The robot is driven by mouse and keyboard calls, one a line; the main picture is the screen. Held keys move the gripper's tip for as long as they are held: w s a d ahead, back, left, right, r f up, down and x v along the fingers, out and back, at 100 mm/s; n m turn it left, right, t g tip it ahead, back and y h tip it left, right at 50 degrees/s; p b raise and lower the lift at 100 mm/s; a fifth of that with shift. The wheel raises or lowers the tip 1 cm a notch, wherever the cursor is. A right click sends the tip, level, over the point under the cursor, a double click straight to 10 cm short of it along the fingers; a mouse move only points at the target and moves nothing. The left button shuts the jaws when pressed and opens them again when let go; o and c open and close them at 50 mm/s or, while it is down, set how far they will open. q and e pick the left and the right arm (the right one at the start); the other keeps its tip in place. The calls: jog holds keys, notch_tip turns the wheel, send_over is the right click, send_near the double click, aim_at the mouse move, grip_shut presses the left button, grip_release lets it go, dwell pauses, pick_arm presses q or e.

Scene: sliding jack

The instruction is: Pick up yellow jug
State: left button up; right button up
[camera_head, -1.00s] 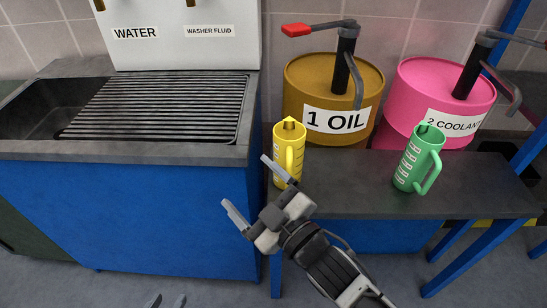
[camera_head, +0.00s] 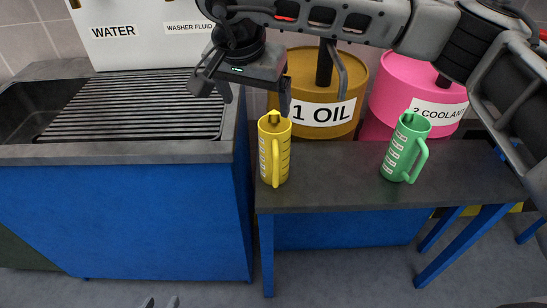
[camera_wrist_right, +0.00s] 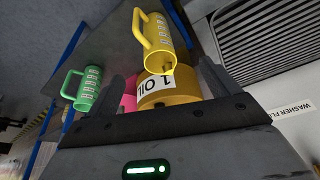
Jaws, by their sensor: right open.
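The yellow jug (camera_head: 274,150) stands upright at the left end of the dark bench (camera_head: 330,197), its handle toward the camera. My right gripper (camera_head: 256,97) is open and empty, above the jug with its fingers pointing down. In the right wrist view the jug (camera_wrist_right: 160,38) shows beyond the two spread fingers of this gripper (camera_wrist_right: 165,82), apart from them.
A green jug (camera_head: 406,148) stands on the bench to the right. The oil drum (camera_head: 350,85) and pink coolant drum (camera_head: 400,85) stand behind. The blue sink cabinet (camera_head: 120,220) borders the bench's left end. Bench space between the jugs is clear.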

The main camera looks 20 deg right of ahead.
aim_at(273, 134)
jog(key=shift+h, duration=0.3)
jog(key=x, duration=0.3)
jog(key=d+x, duration=0.1)
jog(key=x, duration=0.2)
jog(key=w+x, duration=0.1)
jog(key=x, duration=0.2)
jog(key=shift+d+r+p, duration=0.25)
jog(key=shift+p, duration=0.15)
jog(key=shift+p+x, duration=0.45)
jog(key=shift+x, duration=2.6)
jog(key=shift+w+a, duration=0.1)
jog(key=shift+c, duration=0.3)
jog(key=c, duration=1.4)
jog(key=shift+o, duration=0.2)
jog(key=shift+r, duration=0.1)
